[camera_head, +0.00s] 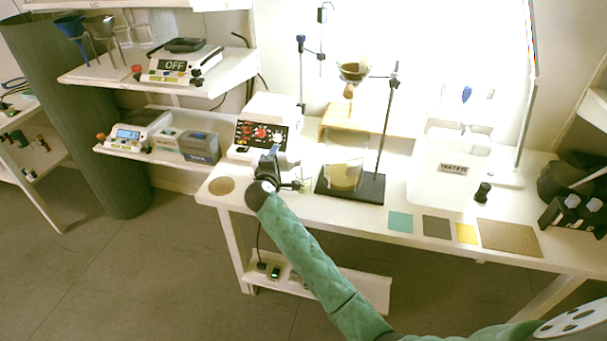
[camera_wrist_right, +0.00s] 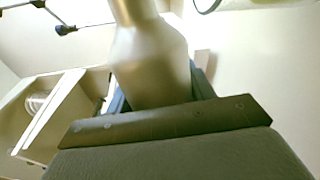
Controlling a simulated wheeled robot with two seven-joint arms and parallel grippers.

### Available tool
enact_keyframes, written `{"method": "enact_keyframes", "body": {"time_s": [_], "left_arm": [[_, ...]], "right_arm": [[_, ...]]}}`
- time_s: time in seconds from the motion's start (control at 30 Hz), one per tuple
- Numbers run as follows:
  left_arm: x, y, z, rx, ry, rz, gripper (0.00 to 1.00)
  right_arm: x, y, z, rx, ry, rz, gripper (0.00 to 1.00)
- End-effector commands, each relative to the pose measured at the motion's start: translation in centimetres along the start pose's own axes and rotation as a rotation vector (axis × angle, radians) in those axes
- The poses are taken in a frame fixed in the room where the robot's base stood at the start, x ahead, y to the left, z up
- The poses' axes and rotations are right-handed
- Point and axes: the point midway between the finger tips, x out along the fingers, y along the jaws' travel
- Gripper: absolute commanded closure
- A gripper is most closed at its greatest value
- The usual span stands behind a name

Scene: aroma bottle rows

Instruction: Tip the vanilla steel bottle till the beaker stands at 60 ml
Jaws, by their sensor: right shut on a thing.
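My right gripper (camera_head: 277,166) is at the left part of the white table, in front of the control box. It is shut on a steel bottle, which fills the middle of the right wrist view (camera_wrist_right: 150,62) with its neck towards the top of the picture. In the head view the gripper mostly hides the bottle, so its tilt is unclear. A small clear glass vessel (camera_head: 305,181), perhaps the beaker, stands just right of the gripper; its level cannot be read. A curved glass rim shows at the top right of the wrist view (camera_wrist_right: 207,5). My left gripper is not in view.
A large glass vessel with yellowish contents (camera_head: 343,177) stands on a black stand base (camera_head: 366,190), close right of the gripper. A thin rod (camera_head: 387,120) rises there. A box with red knobs (camera_head: 262,135) is behind. Coloured mats (camera_head: 436,227) lie along the front edge.

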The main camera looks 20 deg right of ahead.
Motion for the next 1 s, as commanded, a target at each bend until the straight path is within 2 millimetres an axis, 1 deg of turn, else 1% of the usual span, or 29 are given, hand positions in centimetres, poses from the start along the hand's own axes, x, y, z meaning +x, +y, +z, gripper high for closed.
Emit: {"method": "enact_keyframes", "body": {"time_s": [0.57, 0.67, 1.0], "left_arm": [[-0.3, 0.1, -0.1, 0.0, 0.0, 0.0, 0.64], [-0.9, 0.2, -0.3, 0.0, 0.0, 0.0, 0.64], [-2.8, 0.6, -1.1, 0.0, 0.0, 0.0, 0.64]], "right_arm": [[0.0, 0.1, 0.0, -0.001, 0.0, 0.001, 0.77], [0.0, 0.1, 0.0, -0.032, -0.004, 0.0, 0.77], [0.2, -1.1, -0.5, -0.205, -0.027, 0.0, 0.77]]}}
